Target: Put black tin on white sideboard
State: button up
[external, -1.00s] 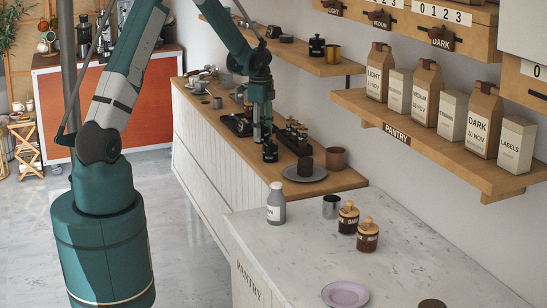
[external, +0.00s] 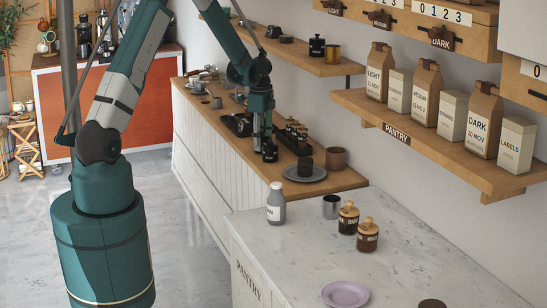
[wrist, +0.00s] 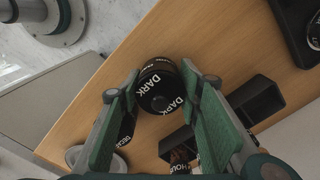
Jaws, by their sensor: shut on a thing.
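A black tin labelled DARK (wrist: 158,88) sits between my gripper's fingers (wrist: 155,92) in the wrist view, with the fingers shut on it. In the external view the tin (external: 270,153) shows at the lower end of my gripper (external: 265,142), at the wooden top of a white panelled sideboard (external: 204,148). I cannot tell whether the tin touches the wood or hangs just above it. A second pale counter, marked PANTRY and with a marble top (external: 300,245), stands nearer the camera.
A grey plate (external: 322,178) with a dark cup (external: 305,166) and a brown cup (external: 336,158) stand to the right. A jar rack (external: 297,138) is close by. A bottle (external: 276,203) and jars (external: 348,218) stand on the marble, whose middle is clear. A wooden shelf (external: 320,67) hangs above.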

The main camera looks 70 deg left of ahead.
jog(key=shift+f, duration=0.15)
jog(key=o, duration=1)
jog(key=shift+c, duration=0.2)
notch_tip(320, 180, up, 12)
jog(key=shift+r, duration=0.2)
dwell(0.4)
jog(key=shift+d, duration=0.1)
